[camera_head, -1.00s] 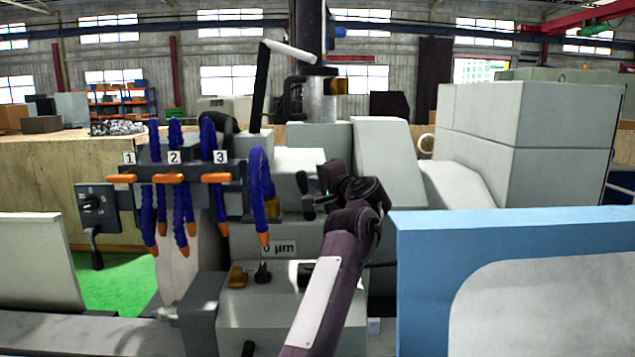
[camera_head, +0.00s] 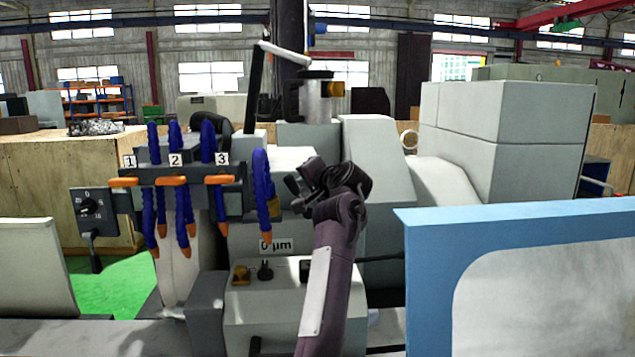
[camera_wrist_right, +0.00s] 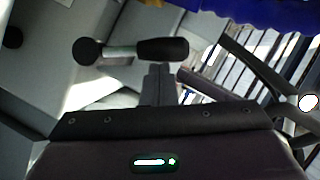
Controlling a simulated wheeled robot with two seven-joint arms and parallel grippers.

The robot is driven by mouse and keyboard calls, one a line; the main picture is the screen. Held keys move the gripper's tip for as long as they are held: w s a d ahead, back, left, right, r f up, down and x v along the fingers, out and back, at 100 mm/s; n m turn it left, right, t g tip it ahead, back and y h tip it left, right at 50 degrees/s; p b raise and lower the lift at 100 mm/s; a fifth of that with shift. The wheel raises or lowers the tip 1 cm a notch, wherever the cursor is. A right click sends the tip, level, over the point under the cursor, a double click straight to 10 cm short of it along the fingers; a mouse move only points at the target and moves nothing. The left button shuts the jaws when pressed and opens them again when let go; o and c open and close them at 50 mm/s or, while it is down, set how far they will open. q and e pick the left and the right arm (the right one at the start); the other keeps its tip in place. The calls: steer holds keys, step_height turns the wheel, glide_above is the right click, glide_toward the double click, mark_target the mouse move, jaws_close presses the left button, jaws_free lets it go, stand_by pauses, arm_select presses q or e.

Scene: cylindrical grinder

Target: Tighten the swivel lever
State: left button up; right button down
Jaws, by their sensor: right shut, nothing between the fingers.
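The swivel lever (camera_wrist_right: 130,50) shows in the right wrist view as a bar with a black ball at its left end and a thick black grip at its right. My right gripper (camera_wrist_right: 160,72) is shut and empty, its fingertips close to the lever's black grip. I cannot tell whether they touch it. In the head view my right gripper (camera_head: 308,180) is at the front of the grinder, right of the blue coolant hoses. Dark parts overlap there, so the lever is hard to separate from the gripper. My left gripper is out of view.
Blue hoses (camera_head: 262,190) with orange tips hang just left of my right gripper. A grey control block (camera_head: 270,310) with knobs lies below it. A large blue-framed panel (camera_head: 425,270) stands at the right. A black switch box (camera_head: 90,205) is at the left.

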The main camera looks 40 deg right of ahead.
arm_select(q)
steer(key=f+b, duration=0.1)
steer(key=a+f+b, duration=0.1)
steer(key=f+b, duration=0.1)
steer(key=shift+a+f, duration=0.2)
arm_select(e)
steer(key=v, duration=0.7)
steer(key=shift+s+a, duration=0.25)
steer(key=shift+s, duration=0.1)
